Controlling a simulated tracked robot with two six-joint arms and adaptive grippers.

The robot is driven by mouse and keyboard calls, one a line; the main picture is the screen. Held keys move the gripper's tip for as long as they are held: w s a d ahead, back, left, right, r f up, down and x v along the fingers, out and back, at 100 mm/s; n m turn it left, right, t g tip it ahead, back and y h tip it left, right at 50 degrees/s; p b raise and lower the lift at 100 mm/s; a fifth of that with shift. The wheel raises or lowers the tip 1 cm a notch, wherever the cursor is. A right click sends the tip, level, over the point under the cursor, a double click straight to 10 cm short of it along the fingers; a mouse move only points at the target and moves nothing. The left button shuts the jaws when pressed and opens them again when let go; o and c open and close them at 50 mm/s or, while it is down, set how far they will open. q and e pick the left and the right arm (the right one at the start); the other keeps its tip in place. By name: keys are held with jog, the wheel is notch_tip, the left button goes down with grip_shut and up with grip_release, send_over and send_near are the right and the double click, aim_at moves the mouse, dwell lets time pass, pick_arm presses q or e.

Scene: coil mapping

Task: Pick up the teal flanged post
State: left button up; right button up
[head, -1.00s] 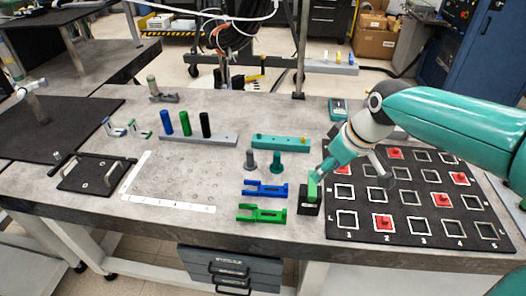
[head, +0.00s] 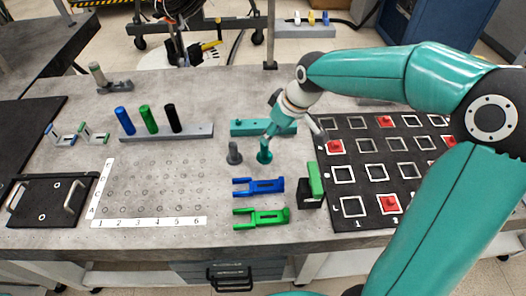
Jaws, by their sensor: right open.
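The teal flanged post (head: 264,156) stands upright on the grey table in the head view, just right of a similar dark grey post (head: 234,153). My right gripper (head: 268,140) reaches down from the upper right, with its tip at the top of the teal post. The gripper is open, and part of the post's top is hidden behind it. I cannot tell whether the fingers touch the post. My left gripper is not in view.
Blue (head: 260,186) and green (head: 262,218) forked parts lie in front of the posts. A teal bar (head: 250,129) lies behind. A black block with a green piece (head: 314,180) and the black numbered mat (head: 352,190) are to the right.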

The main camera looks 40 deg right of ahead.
aim_at(265, 151)
jog(key=x, duration=0.4)
jog(key=p+x, duration=0.1)
jog(key=x, duration=0.4)
jog(key=shift+w+d+r, duration=0.15)
jog(key=shift+w+d, duration=0.05)
grip_shut()
